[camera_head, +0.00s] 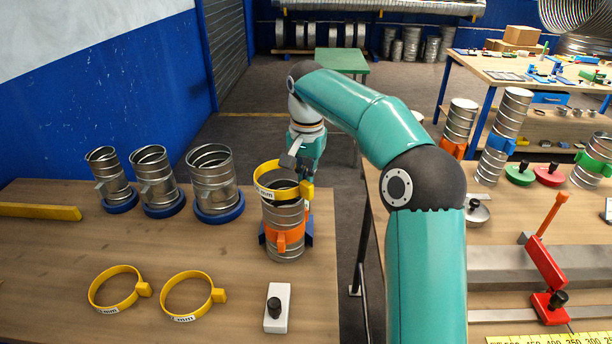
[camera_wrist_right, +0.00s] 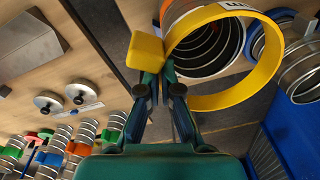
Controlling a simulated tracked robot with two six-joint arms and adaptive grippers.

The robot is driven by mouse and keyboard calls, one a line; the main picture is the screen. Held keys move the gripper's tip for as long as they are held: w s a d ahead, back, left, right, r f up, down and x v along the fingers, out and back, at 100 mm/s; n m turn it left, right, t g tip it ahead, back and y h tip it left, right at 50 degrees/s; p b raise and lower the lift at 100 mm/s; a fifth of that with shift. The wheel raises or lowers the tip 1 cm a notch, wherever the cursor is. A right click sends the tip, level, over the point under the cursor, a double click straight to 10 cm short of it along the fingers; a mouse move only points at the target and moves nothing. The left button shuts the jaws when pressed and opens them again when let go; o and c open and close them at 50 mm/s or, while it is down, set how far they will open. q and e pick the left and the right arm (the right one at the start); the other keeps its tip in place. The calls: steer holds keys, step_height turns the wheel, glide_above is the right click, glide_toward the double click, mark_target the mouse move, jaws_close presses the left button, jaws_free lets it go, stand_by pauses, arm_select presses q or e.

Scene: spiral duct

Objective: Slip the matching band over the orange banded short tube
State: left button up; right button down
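The short metal tube with an orange band (camera_head: 285,240) stands upright near the right edge of the left table, in a blue holder. My right gripper (camera_head: 306,181) is shut on a yellow band (camera_head: 262,187) beside its square block (camera_wrist_right: 146,50). The band is at the tube's mouth, tilted, its front side crossing before the rim. In the right wrist view the band (camera_wrist_right: 262,72) is nearer the camera than the open tube (camera_wrist_right: 206,46), and their centres are slightly offset. I cannot tell whether it encircles the rim. My left gripper is out of view.
Two yellow bands (camera_head: 119,308) (camera_head: 194,317) lie flat at the table's front. Three plain metal tubes (camera_head: 213,182) stand in blue bases behind them. A white block with a black knob (camera_head: 277,316) is in front of the tube. A gap separates the right bench (camera_head: 520,212).

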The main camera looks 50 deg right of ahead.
steer(key=shift+f+b, duration=1.45)
steer(key=shift+f, duration=0.7)
steer(key=shift+s+a+f+b, duration=0.15)
steer(key=shift+s+f+b, duration=0.1)
steer(key=shift+f+b, duration=0.3)
steer(key=shift+s+a+f+b, duration=0.15)
steer(key=shift+s+f+b, duration=0.15)
steer(key=shift+f, duration=0.4)
steer(key=c, duration=1.2)
jaws_free()
steer(key=shift+c, duration=0.2)
steer(key=shift+w+d+r, duration=0.1)
steer(key=shift+w+d, duration=0.25)
steer(key=shift+w, duration=0.2)
